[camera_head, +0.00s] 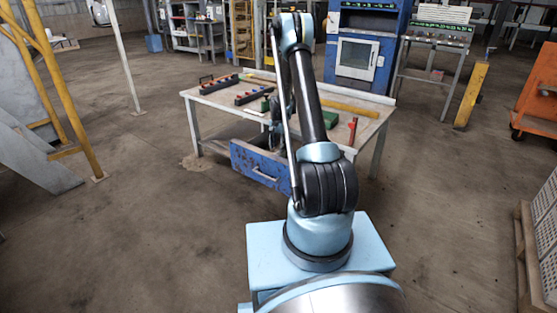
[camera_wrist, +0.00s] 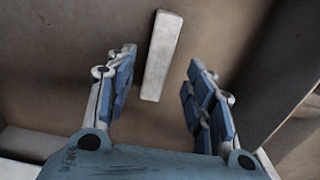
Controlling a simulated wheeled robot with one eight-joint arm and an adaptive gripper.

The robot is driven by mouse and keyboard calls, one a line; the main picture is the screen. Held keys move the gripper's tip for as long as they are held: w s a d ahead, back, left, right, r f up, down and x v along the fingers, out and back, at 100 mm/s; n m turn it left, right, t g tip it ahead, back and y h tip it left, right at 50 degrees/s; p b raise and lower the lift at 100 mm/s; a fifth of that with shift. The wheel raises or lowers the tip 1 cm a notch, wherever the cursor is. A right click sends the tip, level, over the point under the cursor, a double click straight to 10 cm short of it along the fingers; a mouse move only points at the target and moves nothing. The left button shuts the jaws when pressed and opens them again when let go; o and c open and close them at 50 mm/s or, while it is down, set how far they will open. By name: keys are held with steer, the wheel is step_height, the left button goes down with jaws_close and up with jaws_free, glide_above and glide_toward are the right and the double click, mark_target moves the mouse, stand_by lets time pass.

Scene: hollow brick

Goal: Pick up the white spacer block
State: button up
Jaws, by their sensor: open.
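The white spacer block (camera_wrist: 162,55) is a long, narrow white bar in the wrist view. It lies on a brown surface with raised walls, which looks like the inside of the open blue drawer (camera_head: 258,168). My gripper (camera_wrist: 160,68) is open, with blue-padded fingers on the left and right of the block. The block's near end shows between the fingers, with a gap on each side. I cannot tell how far above the block the fingers are. In the head view the block is hidden, and my arm covers most of the gripper.
The drawer hangs under a workbench (camera_head: 208,103) holding black trays with coloured items, a green object (camera_head: 316,120) and a red tool (camera_head: 353,130). A wall (camera_wrist: 262,75) stands close right of the fingers. Floor around the bench is mostly clear.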

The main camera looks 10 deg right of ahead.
mark_target(279, 154)
steer(key=shift+d+f, duration=0.15)
steer(key=shift+f, duration=2.8)
jaws_close()
